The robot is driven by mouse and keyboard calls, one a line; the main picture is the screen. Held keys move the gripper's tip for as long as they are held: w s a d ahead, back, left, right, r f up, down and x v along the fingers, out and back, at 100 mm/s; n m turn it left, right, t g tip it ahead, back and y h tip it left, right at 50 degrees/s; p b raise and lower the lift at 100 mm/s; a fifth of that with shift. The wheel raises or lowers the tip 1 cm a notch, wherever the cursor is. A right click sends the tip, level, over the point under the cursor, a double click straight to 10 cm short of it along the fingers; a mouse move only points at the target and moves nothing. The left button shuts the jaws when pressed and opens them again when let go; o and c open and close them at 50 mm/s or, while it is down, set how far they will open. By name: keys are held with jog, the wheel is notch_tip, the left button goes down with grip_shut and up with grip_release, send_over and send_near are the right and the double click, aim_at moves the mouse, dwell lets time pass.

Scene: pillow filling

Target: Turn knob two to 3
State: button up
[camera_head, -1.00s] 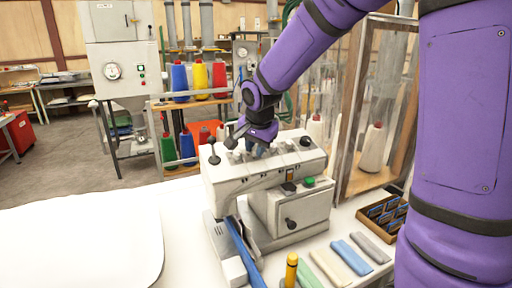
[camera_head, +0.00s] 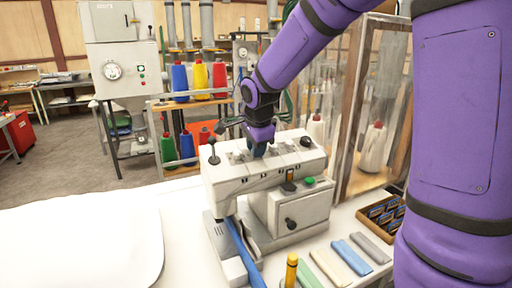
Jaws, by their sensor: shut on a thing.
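A white sewing machine (camera_head: 228,183) stands on the white table, with a row of knobs along its top. My gripper (camera_head: 257,151) points down at the middle of that row and is shut on a knob there, most likely knob two. The knob in its jaws is mostly hidden by the fingers, and I cannot read its dial. A dark knob (camera_head: 306,142) shows at the right end of the top. A dark-headed post (camera_head: 212,142) stands at the left end.
Blue fabric (camera_head: 240,250) hangs at the machine's front. Folded cloth strips (camera_head: 350,257) and a box of dark packets (camera_head: 384,213) lie to the right. A clear-walled cabinet (camera_head: 358,180) stands close behind my arm. A white pillow-like sheet (camera_head: 80,240) covers the table's left.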

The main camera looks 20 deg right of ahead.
dwell(0.3)
jog(key=o, duration=0.9)
jog(key=shift+r, duration=0.15)
jog(key=v, duration=1)
jog(key=shift+s+r, duration=0.1)
jog(key=shift+r, duration=0.15)
jog(key=s+n, duration=0.5)
jog(key=s, duration=0.3)
jog(key=s+d+n+t, duration=0.1)
jog(key=s+n, duration=0.5)
jog(key=s, duration=0.3)
jog(key=s+d+n+y, duration=0.1)
jog(key=s+n, duration=0.5)
jog(key=s, duration=0.3)
jog(key=shift+d+f+t, duration=0.1)
jog(key=shift+d+t, duration=0.1)
jog(key=shift+t, duration=0.1)
